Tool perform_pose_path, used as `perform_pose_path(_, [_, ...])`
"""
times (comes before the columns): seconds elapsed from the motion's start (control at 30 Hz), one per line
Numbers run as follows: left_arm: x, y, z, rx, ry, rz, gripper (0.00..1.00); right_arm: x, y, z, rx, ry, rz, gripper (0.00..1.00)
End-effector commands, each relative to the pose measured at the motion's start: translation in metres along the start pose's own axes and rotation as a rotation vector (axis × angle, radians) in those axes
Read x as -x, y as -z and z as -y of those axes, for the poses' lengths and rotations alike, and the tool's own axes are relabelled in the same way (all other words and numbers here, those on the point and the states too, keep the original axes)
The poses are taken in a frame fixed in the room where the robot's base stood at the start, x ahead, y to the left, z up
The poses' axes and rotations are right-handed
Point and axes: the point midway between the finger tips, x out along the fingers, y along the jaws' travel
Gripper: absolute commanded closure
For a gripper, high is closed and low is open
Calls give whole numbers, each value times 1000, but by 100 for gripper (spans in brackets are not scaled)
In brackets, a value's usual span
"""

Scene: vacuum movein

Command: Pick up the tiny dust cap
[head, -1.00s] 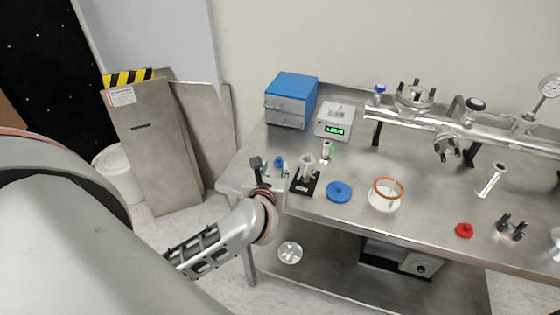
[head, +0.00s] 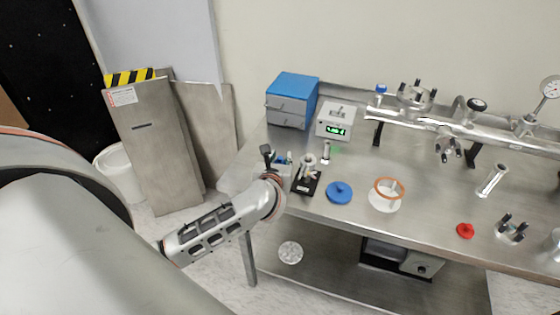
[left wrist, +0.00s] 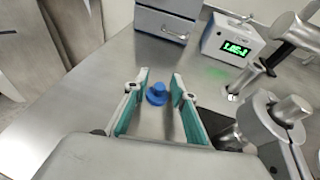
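The tiny dust cap, a small blue round cap with a knob (left wrist: 157,93), lies on the steel table at its left end. In the left wrist view it shows in the gap between the two teal-lined fingers of my left gripper (left wrist: 160,84), near their tips. The gripper is open and I see no contact with the cap; the exact height of the fingers above the table is hard to tell. In the head view the left gripper (head: 284,158) is at the table's left front, and its fingers mostly hide the cap. My right gripper is not in view.
Right of the left gripper stands a metal fixture on a black base (head: 306,184). A larger blue cap (head: 339,192), a white dish with an orange ring (head: 385,204) and a red cap (head: 465,231) lie farther right. Behind are a blue drawer box (head: 291,100) and a display box (head: 335,121).

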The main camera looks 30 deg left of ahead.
Motion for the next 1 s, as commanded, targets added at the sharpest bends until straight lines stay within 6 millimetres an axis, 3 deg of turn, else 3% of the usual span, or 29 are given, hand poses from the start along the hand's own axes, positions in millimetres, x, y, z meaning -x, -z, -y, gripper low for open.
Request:
perform_pose_path(0.1, [0, 0, 0, 0, 0, 0, 97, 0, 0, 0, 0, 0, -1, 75])
perform_pose_path(0.57, [2, -3, 0, 2, 0, -1, 97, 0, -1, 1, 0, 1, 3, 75])
perform_pose_path(0.77, [8, -22, 0, 4, 1, 1, 97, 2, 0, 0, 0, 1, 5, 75])
perform_pose_path(1.0, [26, -73, 1, 6, 1, 4, 97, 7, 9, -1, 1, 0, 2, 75])
